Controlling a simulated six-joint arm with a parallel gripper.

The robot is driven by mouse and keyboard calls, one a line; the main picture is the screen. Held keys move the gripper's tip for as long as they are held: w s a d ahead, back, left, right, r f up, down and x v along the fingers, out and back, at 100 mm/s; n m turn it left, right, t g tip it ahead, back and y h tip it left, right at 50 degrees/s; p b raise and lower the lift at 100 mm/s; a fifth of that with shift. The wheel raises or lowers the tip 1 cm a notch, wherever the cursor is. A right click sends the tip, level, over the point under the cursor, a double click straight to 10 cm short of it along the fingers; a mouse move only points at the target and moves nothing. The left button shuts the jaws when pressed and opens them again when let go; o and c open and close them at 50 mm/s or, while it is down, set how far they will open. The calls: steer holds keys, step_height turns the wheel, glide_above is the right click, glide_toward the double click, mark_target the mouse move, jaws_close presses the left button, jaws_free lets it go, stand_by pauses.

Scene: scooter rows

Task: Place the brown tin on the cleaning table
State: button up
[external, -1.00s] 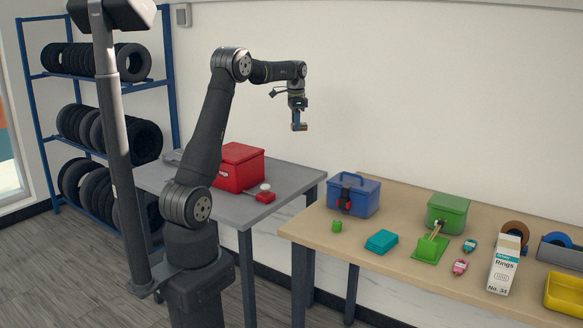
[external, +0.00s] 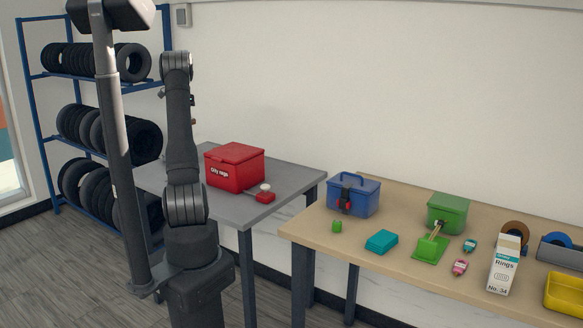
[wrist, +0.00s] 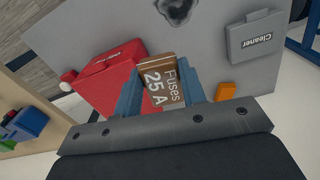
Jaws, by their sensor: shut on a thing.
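In the wrist view my gripper (wrist: 160,84) is shut on the brown tin (wrist: 161,82), labelled "Fuses 25 A", with a blue finger on either side. The grey cleaning table (wrist: 110,36) lies below the tin, and a grey box marked "Cleaner" (wrist: 255,40) is on it. The same table (external: 236,208) stands at the middle left in the external view. There my arm mostly hides the gripper and tin. I cannot tell the tin's exact height above the table.
A red box (external: 235,167) stands on the grey table, with a small red item (external: 265,197) beside it. The beige table (external: 340,256) at right holds several objects.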

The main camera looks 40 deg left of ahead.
steer(key=s+a+n, duration=0.2)
steer(key=s+a, duration=0.4)
steer(key=s, duration=0.2)
step_height(320, 180, down, 26)
steer(key=shift+w+r, duration=0.15)
steer(key=shift+f, duration=0.2)
steer(key=o, duration=1)
steer(key=shift+r, duration=0.1)
step_height(320, 180, up, 12)
steer(key=shift+r, duration=0.1)
